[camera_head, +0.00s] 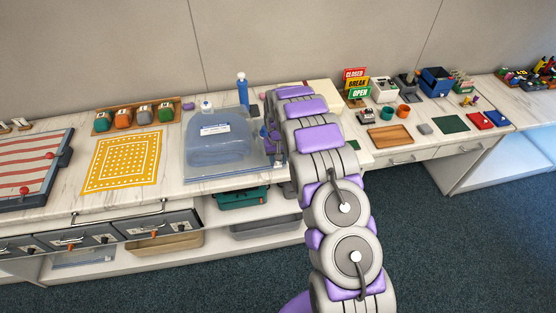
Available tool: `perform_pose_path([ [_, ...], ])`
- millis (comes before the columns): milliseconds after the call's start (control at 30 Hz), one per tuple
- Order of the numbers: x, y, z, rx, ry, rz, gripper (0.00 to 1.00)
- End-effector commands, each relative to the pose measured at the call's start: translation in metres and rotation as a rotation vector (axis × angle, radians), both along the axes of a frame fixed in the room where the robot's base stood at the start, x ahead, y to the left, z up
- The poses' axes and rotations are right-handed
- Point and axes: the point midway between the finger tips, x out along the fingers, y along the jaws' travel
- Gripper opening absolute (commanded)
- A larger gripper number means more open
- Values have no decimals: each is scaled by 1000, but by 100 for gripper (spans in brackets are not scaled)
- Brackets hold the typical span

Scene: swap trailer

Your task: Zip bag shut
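A clear bluish bag (225,166) lies flat on the counter, left of my arm. A blue tinted container or sheet with a white label (215,129) shows in or on it. The bag's right edge runs close to my arm, and part of it there is covered. The zipper and its slider are too small to make out. The end of my arm, with my gripper (273,138), is at the bag's right edge, mostly hidden behind my purple and grey arm links. I cannot tell whether it touches the bag or how its fingers stand.
A yellow patterned cloth (123,162) and a striped board (32,165) lie to the left. A blue bottle (243,90) stands behind the bag. A rack of colored items (144,114) is at the back. Signs (356,84) and a wooden tray (390,135) are to the right.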

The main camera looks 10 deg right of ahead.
Motion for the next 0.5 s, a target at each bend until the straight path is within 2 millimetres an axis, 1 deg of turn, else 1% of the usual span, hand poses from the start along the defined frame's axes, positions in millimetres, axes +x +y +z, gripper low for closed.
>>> perform_pose_path([
  [167,2,0,33,0,-7,0,38],
  [500,2,0,109,-1,-4,1,38],
])
